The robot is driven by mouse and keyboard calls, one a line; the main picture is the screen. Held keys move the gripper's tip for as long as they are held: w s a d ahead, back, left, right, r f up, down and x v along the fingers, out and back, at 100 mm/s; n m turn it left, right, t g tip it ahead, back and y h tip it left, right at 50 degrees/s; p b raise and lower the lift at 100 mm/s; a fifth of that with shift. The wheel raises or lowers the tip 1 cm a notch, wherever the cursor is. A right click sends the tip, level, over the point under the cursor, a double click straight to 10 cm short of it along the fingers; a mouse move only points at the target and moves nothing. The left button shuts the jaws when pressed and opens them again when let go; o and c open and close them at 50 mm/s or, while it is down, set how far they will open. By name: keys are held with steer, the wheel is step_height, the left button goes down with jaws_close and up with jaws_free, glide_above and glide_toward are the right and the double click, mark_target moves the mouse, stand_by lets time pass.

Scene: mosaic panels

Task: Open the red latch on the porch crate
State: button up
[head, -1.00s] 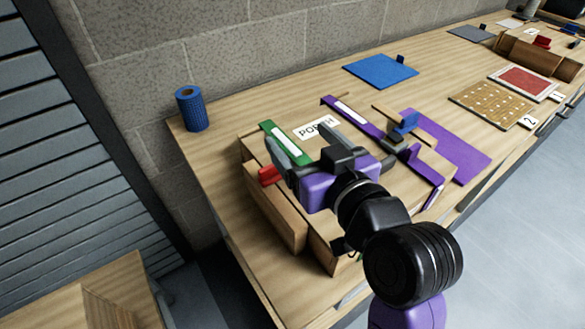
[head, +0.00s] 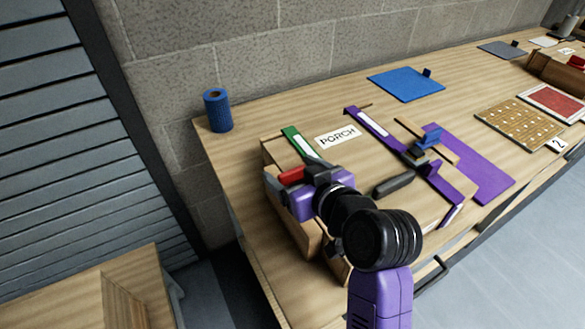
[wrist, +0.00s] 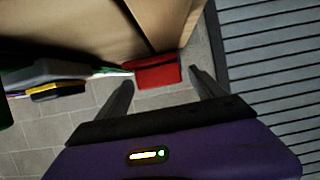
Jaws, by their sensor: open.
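The porch crate (head: 362,205) is a wooden box on the bench, with a white PORCH label (head: 337,137) on its top. The red latch (head: 291,176) sits at its left end, near a green strip (head: 301,142). It also shows in the wrist view as a red block (wrist: 158,75) at the crate's edge. My gripper (wrist: 162,80) is open, with one finger on each side of the red latch. In the head view my gripper (head: 290,172) is at the crate's left end and partly hides the latch. I cannot tell whether the fingers touch it.
A blue latch-like piece (head: 428,141) and purple strips (head: 368,122) are on the crate's right side. A dark handle (head: 394,184) lies on its top. A blue roll (head: 217,110) stands at the back left. A blue panel (head: 405,84) lies behind.

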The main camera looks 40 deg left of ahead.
steer(key=shift+a+f, duration=0.1)
steer(key=shift+a, duration=0.05)
steer(key=c, duration=1.4)
steer(key=shift+o, duration=0.2)
